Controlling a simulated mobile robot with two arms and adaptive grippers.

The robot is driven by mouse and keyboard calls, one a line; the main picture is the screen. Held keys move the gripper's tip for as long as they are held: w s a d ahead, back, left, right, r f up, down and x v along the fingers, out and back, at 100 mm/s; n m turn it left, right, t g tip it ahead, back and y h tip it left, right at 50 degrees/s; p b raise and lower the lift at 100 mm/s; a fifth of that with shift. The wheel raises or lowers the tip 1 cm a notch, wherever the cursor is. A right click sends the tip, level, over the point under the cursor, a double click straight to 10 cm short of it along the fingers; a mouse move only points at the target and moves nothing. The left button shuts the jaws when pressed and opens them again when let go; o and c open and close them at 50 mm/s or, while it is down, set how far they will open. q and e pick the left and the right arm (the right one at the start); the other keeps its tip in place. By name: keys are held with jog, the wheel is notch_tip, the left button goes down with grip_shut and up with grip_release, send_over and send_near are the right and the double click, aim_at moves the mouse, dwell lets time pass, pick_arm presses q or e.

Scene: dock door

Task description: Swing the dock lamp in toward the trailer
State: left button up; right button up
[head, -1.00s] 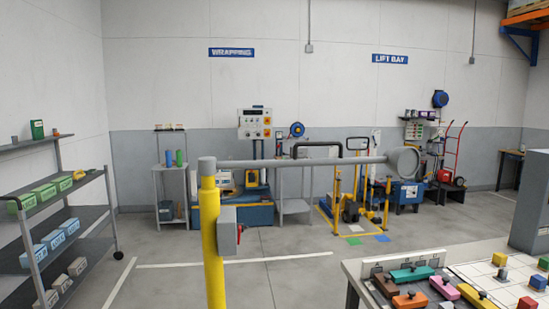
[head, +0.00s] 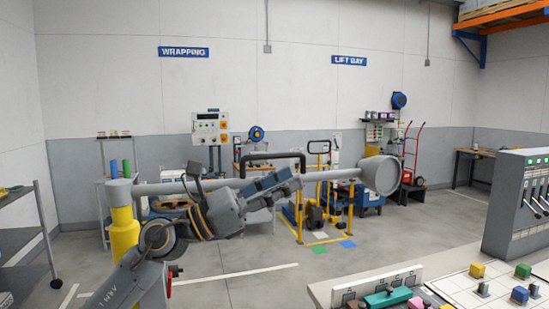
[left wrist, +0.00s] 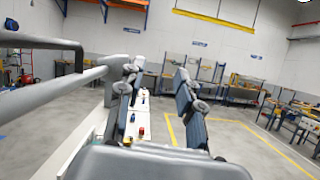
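The dock lamp has a yellow post (head: 123,232) at the left in the head view, a long grey arm (head: 335,175) reaching right, and a round grey lamp head (head: 381,175) at its end. A black bar handle (head: 272,156) rises from the arm. My left gripper (head: 296,176) is in front of the lamp arm, pointing right, and hides part of it. In the left wrist view my left gripper (left wrist: 158,70) has its fingers apart with nothing between them. There the lamp arm (left wrist: 45,95) and black handle (left wrist: 40,43) lie left of the fingers. My right gripper is out of view.
A table with coloured blocks (head: 477,270) and a grey lever box (head: 514,215) stand at the lower right. A grey shelf rack (head: 45,240) is at the left. A yellow lift frame (head: 318,185) stands behind the lamp. Floor between lamp and table is clear.

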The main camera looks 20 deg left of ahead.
pick_arm(q)
jog(key=a+r+m+g+y, duration=0.1)
jog(key=a+r+m+y, duration=0.2)
jog(key=a+m+y, duration=0.15)
jog(key=m+t+y, duration=0.1)
jog(key=m+y, duration=0.1)
jog(key=y, duration=0.3)
send_near(269, 155)
jog(key=p+x, duration=0.5)
jog(key=x, duration=0.5)
jog(key=shift+w+d, duration=0.1)
jog(key=shift+w, duration=0.05)
jog(key=shift+w+d+f+p, duration=0.25)
jog(key=shift+w+d+p, duration=0.1)
jog(key=shift+w, duration=0.1)
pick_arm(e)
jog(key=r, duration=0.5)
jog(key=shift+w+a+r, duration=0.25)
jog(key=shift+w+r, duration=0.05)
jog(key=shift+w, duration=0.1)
pick_arm(q)
jog(key=shift+s+a, duration=0.1)
grip_shut()
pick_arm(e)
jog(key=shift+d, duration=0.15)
